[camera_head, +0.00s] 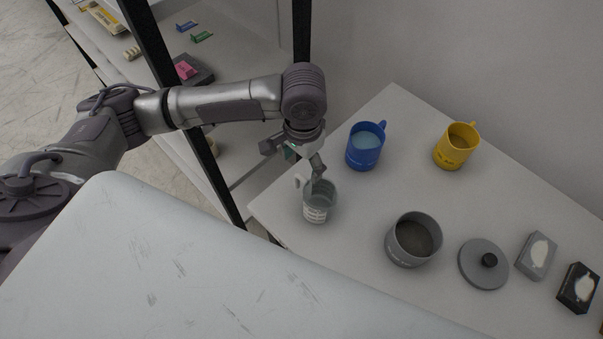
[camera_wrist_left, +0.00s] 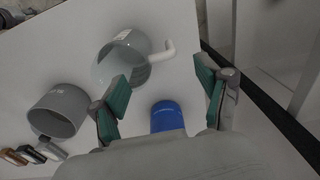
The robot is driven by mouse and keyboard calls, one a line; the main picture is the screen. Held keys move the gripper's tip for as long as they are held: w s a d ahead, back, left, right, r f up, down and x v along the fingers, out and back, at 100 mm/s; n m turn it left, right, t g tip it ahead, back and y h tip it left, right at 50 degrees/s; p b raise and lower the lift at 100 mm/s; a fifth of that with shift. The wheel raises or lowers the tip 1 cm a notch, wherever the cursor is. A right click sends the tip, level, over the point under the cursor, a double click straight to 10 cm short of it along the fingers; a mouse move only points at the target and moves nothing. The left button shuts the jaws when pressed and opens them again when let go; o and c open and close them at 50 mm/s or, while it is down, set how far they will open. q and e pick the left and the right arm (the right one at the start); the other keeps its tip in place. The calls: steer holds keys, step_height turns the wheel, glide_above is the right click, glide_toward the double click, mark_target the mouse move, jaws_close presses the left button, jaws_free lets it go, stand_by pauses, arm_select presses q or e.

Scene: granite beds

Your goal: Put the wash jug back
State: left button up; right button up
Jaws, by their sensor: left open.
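A translucent grey jug with a white handle and a printed label, which I take to be the wash jug (camera_head: 317,207), stands upright near the left edge of the white table (camera_head: 345,225). It also shows in the left wrist view (camera_wrist_left: 118,62), with its handle pointing right. My left gripper (camera_head: 293,160) is open and empty, just above and behind the jug. In the left wrist view its green-padded fingers (camera_wrist_left: 162,85) are spread, with the handle beyond the gap between them. My right gripper is not in view.
A blue mug (camera_head: 363,150) stands close to my left gripper, with a yellow mug (camera_head: 453,152) farther right. A grey pot (camera_head: 405,252), a grey lid (camera_head: 476,273) and two small boxes (camera_head: 536,256) (camera_head: 578,288) lie to the right. A black-framed shelf (camera_head: 160,60) stands left.

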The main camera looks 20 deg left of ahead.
arm_select(q)
steer(key=shift+r, duration=2.2)
steer(key=shift+s+f, duration=0.1)
steer(key=shift+s, duration=0.05)
